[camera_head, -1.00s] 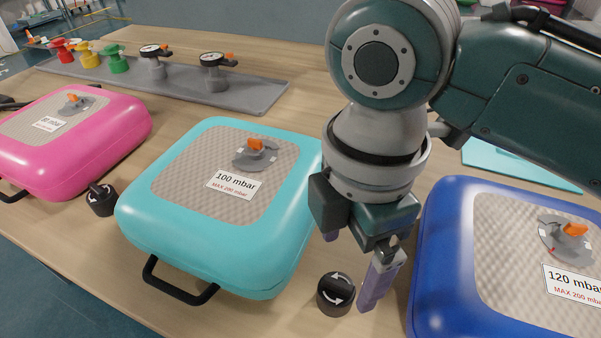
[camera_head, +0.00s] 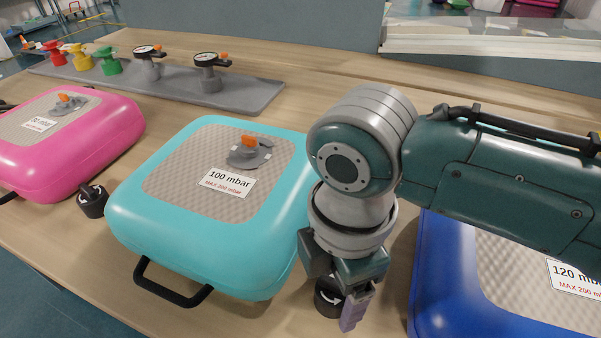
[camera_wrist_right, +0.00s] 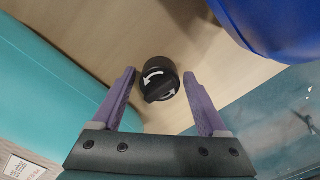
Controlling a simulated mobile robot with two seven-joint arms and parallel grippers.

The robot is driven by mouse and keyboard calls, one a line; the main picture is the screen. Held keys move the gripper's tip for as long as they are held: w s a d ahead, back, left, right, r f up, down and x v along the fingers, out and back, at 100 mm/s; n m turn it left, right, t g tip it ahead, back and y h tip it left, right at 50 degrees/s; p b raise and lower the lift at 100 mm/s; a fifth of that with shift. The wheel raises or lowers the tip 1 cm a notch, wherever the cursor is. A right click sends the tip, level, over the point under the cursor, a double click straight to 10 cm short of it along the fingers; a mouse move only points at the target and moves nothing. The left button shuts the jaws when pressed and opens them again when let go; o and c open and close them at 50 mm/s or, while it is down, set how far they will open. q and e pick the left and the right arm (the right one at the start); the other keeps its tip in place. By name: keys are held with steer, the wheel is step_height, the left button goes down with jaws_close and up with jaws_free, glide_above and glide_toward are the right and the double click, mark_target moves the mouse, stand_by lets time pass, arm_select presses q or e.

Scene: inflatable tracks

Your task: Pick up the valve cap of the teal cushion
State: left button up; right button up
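The teal cushion (camera_head: 140,225) lies on the table, with a 100 mbar label and an orange-topped valve on its top. A black valve cap (camera_head: 325,303) with white curved arrows stands on the table just right of the teal cushion, between it and the blue cushion. My right gripper (camera_head: 340,305) points down over this cap and partly hides it. In the right wrist view the cap (camera_wrist_right: 158,80) shows between and just beyond the two open purple fingers of the right gripper (camera_wrist_right: 160,88). No contact with the fingers is visible. My left gripper is not in view.
The blue cushion (camera_head: 450,290) stands close on the right. The pink cushion (camera_head: 110,130) is at the left, with another black cap (camera_head: 93,201) beside it. A grey tray (camera_head: 250,95) with gauges and coloured valve pieces lies at the back.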

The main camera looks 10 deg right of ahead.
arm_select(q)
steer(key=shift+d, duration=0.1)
arm_select(e)
steer(key=c, duration=1.1)
steer(key=shift+o, duration=0.2)
